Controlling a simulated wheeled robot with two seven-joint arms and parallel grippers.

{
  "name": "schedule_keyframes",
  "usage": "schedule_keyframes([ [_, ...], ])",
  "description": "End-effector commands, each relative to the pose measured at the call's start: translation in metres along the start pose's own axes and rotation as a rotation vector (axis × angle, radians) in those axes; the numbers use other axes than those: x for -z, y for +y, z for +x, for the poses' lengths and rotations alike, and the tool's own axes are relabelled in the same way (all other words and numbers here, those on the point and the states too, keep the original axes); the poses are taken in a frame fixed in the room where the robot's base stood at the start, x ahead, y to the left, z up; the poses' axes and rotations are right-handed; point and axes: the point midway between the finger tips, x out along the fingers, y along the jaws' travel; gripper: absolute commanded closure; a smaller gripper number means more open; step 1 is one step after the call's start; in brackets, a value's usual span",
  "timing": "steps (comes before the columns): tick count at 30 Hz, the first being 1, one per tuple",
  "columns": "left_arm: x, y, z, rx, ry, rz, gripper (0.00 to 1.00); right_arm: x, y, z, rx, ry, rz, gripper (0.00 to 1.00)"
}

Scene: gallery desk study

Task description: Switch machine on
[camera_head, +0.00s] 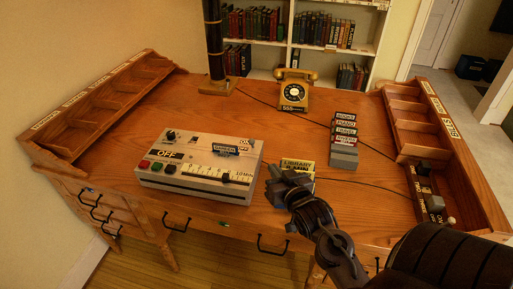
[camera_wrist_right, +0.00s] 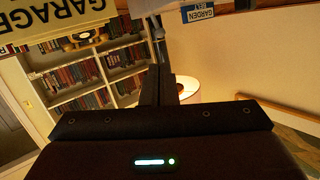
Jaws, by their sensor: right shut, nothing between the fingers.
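The machine (camera_head: 200,184) is a pale box on the front of the desk. It has a black OFF plate (camera_head: 171,154) at its left, an ON label (camera_head: 245,143) at its far right corner, and a dark knob (camera_head: 171,135). Red and green buttons (camera_head: 150,166) sit at the front left, and a slider scale (camera_head: 218,174) runs along the front. My left gripper is out of view.
A yellow telephone (camera_head: 293,93) and a grey block with stacked labels (camera_head: 344,145) stand behind. A dark column (camera_head: 214,45) rises at the back. Wooden compartment racks line the left (camera_head: 105,95) and right (camera_head: 410,120). In the wrist view, a GARAGE sign (camera_wrist_right: 65,20) is close.

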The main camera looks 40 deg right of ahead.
Motion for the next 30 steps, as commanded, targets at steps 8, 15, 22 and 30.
schedule_keyframes([
  [8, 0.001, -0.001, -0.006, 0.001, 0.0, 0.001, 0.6, 0.002, -0.001, 0.032, 0.001, 0.001, 0.0, 1.0],
  [15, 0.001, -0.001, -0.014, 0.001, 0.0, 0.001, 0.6, 0.003, -0.001, 0.084, 0.0, 0.001, -0.001, 1.0],
  [22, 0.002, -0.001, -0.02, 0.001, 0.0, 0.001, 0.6, 0.002, -0.001, 0.122, 0.001, 0.0, -0.001, 1.0],
  [30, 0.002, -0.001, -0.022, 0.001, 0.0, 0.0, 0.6, 0.0, 0.0, 0.139, 0.0, -0.001, -0.001, 1.0],
])
